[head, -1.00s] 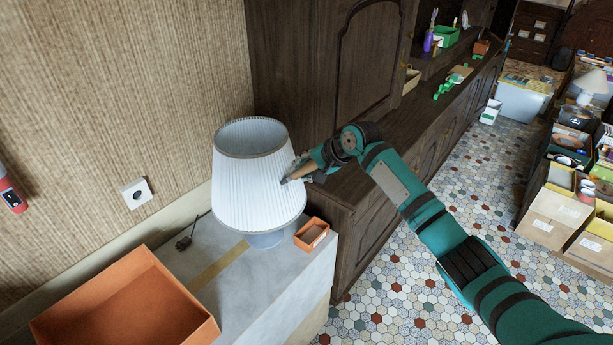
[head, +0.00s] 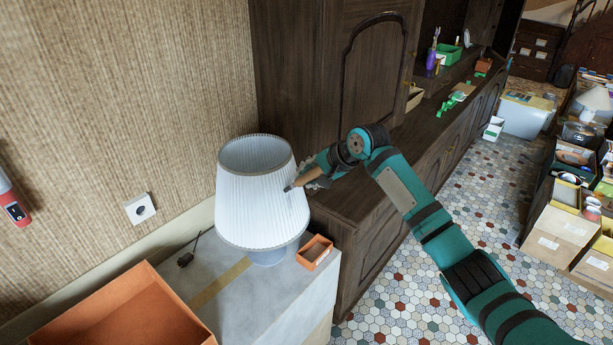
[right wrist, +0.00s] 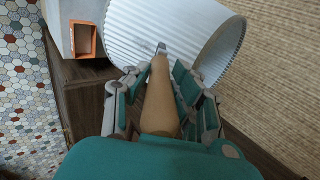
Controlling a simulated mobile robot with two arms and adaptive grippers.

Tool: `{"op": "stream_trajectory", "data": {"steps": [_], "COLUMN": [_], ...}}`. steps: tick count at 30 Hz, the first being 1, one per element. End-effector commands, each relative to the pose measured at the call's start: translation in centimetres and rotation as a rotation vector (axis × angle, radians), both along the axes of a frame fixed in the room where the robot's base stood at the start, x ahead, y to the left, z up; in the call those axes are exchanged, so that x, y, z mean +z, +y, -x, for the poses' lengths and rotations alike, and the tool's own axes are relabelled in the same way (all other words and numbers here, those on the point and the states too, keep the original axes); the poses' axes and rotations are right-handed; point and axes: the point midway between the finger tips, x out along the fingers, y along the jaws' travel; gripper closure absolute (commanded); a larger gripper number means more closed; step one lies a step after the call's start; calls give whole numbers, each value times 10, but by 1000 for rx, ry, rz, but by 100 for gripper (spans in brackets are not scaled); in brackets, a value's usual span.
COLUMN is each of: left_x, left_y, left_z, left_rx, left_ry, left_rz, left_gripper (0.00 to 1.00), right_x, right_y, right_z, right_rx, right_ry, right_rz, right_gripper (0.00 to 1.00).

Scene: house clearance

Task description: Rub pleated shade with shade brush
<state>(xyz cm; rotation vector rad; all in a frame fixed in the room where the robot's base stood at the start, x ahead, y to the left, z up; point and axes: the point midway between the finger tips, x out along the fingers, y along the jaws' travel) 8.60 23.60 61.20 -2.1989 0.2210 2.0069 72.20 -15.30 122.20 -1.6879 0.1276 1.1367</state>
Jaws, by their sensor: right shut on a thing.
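The white pleated shade (head: 262,199) sits on a lamp with a pale blue-grey base (head: 268,257) on the grey-topped stand. It also fills the upper middle of the right wrist view (right wrist: 185,32). My right gripper (head: 309,176) is shut on the wooden handle of the shade brush (right wrist: 161,95), at the right side of the shade. The brush's tip points at the pleats and overlaps them in both views; whether it touches cannot be told. Its bristles are hard to make out. My left gripper is not in view.
A small orange box (head: 314,252) stands close to the lamp base. A large orange tray (head: 178,301) is at the front left. A dark wooden cabinet (head: 340,110) rises behind my right arm. A wall socket (head: 140,208) and a cord lie left of the lamp.

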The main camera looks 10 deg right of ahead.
Motion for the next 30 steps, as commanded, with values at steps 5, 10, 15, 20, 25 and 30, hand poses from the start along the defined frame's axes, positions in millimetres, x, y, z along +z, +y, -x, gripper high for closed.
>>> {"op": "stream_trajectory", "data": {"steps": [5,10,15,20,25,30], "left_x": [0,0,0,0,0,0], "left_y": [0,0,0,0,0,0], "left_z": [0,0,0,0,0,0], "left_rx": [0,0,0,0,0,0], "left_ry": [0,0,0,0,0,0], "left_rz": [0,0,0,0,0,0], "left_gripper": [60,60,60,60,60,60], "right_x": [4,8,10,11,11,12], "right_y": [-12,-22,-29,-30,-30,-37], "right_z": [15,28,37,39,39,47], "right_rx": [0,-1,0,1,0,-1], "right_ry": [-1,0,0,0,0,1], "right_rz": [1,-1,2,1,0,1], "right_gripper": [100,100,100,100,100,100]}}
